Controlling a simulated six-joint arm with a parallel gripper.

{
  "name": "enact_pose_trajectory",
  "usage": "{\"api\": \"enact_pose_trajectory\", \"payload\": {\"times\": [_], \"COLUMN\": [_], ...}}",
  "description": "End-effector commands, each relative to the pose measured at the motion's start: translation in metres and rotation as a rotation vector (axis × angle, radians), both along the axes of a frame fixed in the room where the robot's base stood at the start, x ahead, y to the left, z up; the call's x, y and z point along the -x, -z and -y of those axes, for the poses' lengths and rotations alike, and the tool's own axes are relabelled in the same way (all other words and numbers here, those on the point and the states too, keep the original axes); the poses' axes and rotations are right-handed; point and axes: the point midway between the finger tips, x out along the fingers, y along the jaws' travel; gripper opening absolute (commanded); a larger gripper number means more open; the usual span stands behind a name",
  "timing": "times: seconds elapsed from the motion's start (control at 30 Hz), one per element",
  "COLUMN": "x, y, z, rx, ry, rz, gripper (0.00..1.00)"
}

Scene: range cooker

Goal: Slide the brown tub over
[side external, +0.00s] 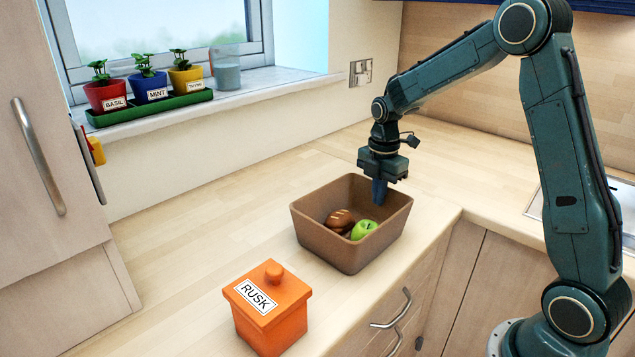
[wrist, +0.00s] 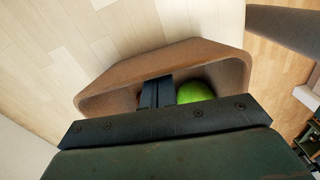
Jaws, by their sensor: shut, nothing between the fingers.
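The brown tub (side external: 330,243) stands upright on the wooden worktop, close to its front edge. It holds a bread roll (side external: 340,221) and a green apple (side external: 364,229). My gripper (side external: 379,199) is shut and empty, pointing down at the tub's back right side. In the wrist view the tub's far wall (wrist: 165,62) and the apple (wrist: 194,92) show beyond my shut fingers (wrist: 156,93). The near side of the tub is hidden by the gripper body.
An orange box labelled RUSK (side external: 268,310) stands in front of the tub, near the worktop edge. The worktop (side external: 200,240) left of the tub is clear.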

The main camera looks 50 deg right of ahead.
Motion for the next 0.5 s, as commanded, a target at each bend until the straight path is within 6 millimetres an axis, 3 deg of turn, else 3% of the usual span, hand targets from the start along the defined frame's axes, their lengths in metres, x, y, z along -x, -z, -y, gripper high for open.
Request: {"api": "enact_pose_trajectory", "payload": {"times": [0.2, 0.5], "x": [0.003, 0.003], "y": [0.0, 0.0], "z": [0.027, 0.029], "rx": [0.001, 0.001], "ry": [0.002, 0.0], "rz": [0.001, 0.001], "gripper": [0.0, 0.0]}}
